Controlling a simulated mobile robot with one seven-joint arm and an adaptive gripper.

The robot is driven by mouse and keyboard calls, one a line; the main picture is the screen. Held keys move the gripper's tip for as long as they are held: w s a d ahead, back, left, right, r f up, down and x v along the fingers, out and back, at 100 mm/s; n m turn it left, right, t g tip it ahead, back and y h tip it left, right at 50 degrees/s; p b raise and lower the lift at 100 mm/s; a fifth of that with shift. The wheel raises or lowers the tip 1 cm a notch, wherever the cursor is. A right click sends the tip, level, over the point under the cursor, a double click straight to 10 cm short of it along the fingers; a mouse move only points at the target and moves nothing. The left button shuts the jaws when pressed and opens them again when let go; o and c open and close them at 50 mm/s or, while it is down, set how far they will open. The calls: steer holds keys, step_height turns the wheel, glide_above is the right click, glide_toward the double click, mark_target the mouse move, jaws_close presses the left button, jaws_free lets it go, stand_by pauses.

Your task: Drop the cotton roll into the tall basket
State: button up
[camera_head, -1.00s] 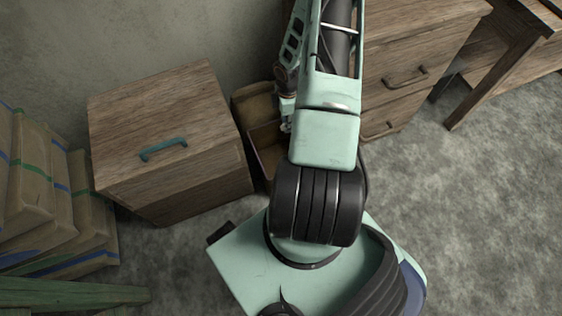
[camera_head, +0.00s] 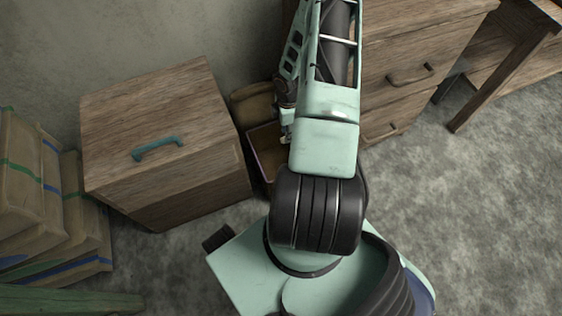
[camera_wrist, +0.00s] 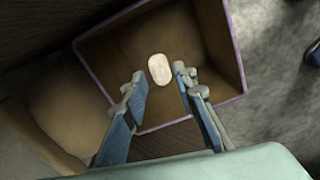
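The cotton roll (camera_wrist: 159,69) is a small pale oval, seen in the wrist view against the brown inside of a purple-rimmed basket (camera_wrist: 236,52). My gripper (camera_wrist: 160,74) is open, its two blue-grey fingers pointing into the basket's opening. A gap shows between the roll and each finger. I cannot tell whether the roll is falling or resting on the basket floor. In the head view the basket (camera_head: 263,131) is partly hidden behind my arm, and the roll is not visible. My gripper (camera_head: 287,134) shows only in small part there.
A second brown container (camera_head: 252,103) stands beside the basket, against the wall. A wooden cabinet with a teal handle (camera_head: 160,110) is to the left, drawers (camera_head: 420,50) to the right. Stacked sacks (camera_head: 30,190) stand far left. The grey floor at right is clear.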

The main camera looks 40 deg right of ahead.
steer(key=shift+o, duration=1.1)
steer(key=shift+r, duration=0.15)
step_height(320, 180, up, 12)
